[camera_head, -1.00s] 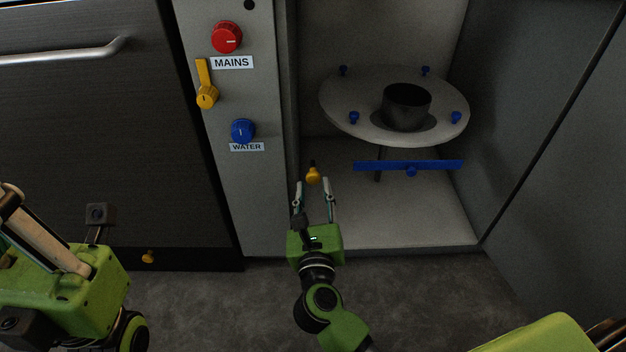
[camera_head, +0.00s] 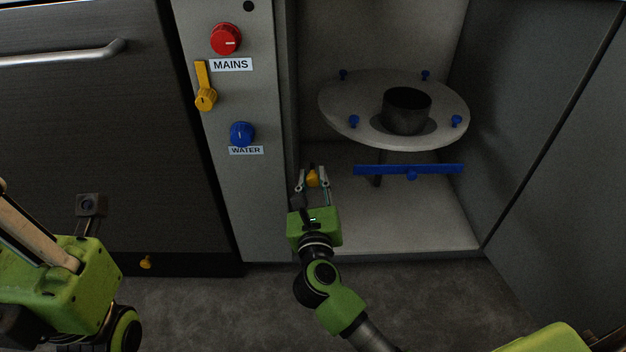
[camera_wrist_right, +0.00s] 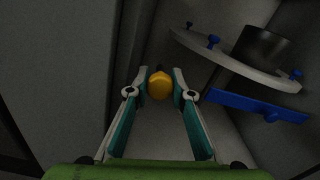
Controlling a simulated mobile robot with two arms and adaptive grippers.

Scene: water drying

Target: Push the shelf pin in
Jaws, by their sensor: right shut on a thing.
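The shelf pin has a yellow knob (camera_head: 312,179) at the left inner side of the open cabinet; it also shows in the right wrist view (camera_wrist_right: 160,86). Its shaft is mostly hidden. My right gripper (camera_head: 313,183) is shut on the knob, with one fingertip on each side of it in the wrist view (camera_wrist_right: 161,84). My left gripper is only partly in view at the left edge, and its fingertips are not shown.
A round shelf (camera_head: 350,120) with blue pegs and a dark cup (camera_head: 407,111) stands right of my right gripper. A blue bar (camera_head: 435,170) lies below it. The panel at left carries red (camera_head: 226,39), yellow (camera_head: 206,98) and blue (camera_head: 242,133) knobs.

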